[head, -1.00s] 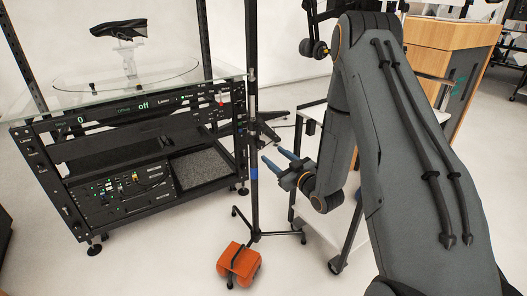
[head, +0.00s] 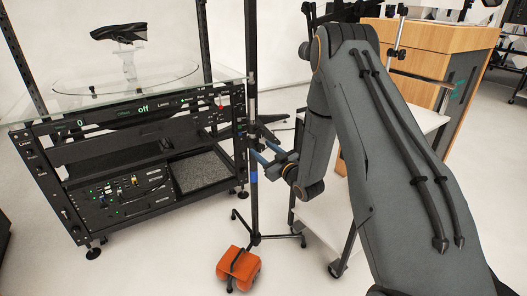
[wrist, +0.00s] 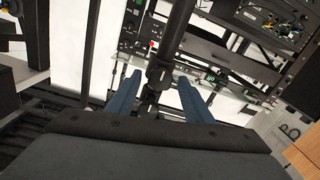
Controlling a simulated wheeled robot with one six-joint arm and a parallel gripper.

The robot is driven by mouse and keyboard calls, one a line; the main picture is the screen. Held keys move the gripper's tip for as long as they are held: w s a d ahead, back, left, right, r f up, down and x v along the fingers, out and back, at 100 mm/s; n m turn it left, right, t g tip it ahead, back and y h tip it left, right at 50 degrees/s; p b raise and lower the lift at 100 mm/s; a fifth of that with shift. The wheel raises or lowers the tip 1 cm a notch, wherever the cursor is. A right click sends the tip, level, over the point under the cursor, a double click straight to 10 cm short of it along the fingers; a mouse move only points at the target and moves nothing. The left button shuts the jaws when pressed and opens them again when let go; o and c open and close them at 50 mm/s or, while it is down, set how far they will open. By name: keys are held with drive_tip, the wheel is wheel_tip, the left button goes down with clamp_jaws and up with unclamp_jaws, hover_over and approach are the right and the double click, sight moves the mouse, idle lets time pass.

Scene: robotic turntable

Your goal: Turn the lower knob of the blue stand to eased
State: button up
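The blue stand (head: 254,212) is a thin black upright pole on a low tripod base, with a blue band (head: 254,177) around it. My gripper (head: 258,150) is at the pole just above the blue band, reaching in from the right. In the wrist view, my gripper (wrist: 157,88) is open, its two blue fingers on either side of a black clamp on the pole (wrist: 160,74). A small dark part, which may be the lower knob (wrist: 150,98), shows between the fingers. I cannot tell its setting or whether a finger touches it.
An orange weight (head: 238,268) lies on the stand's base. A black equipment rack (head: 72,180) with a glass top and turntable stands close on the left. A white cart (head: 326,222) stands right of the pole, under my arm. A wooden cabinet (head: 425,38) is behind.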

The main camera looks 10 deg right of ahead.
drive_tip(key=c, duration=0.9)
drive_tip(key=shift+n, duration=0.3)
drive_tip(key=n, duration=0.3)
drive_tip(key=shift+n, duration=0.4)
drive_tip(key=n, duration=0.4)
drive_tip(key=shift+a, duration=0.1)
drive_tip(key=n, duration=0.5)
drive_tip(key=shift+f+b, duration=0.1)
drive_tip(key=shift+b, duration=0.2)
drive_tip(key=n, duration=0.4)
drive_tip(key=shift+n, duration=0.3)
